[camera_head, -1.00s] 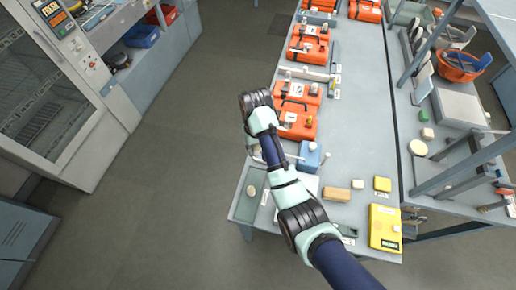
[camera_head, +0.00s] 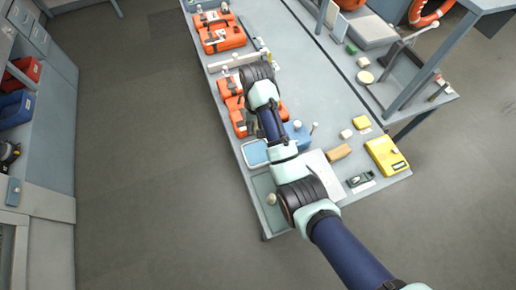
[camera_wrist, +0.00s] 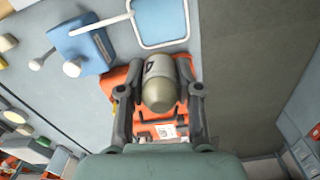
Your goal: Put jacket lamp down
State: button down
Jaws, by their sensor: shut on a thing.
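In the wrist view my gripper (camera_wrist: 158,88) is shut on the jacket lamp (camera_wrist: 159,92), a small grey-olive piece with a rounded end and a dark mark on its upper body. The lamp sits between both fingers, with an orange breathing set (camera_wrist: 135,78) behind it. I cannot tell the height between them. In the head view my arm hides the lamp and most of the gripper, over the bench beside the nearest orange sets (camera_head: 238,117).
A light-blue rimmed tray (camera_head: 255,153) and a blue block with pale knobs (camera_head: 299,135) are close by. A yellow case (camera_head: 386,156) and a wooden block (camera_head: 339,152) lie to the right. More orange sets (camera_head: 222,39) stand further along the bench (camera_head: 312,82).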

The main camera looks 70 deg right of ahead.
jog(key=b, duration=0.6)
send_over(257, 155)
notch_tip(257, 155, down, 14)
jog(key=shift+f, duration=0.15)
jog(key=shift+f+b, duration=0.55)
jog(key=shift+f, duration=1.9)
jog(key=shift+f, duration=0.2)
jog(key=c, duration=0.8)
grip_release()
notch_tip(257, 155, up, 12)
jog(key=p, duration=0.2)
jog(key=shift+r+p, duration=0.2)
jog(key=shift+p, duration=0.1)
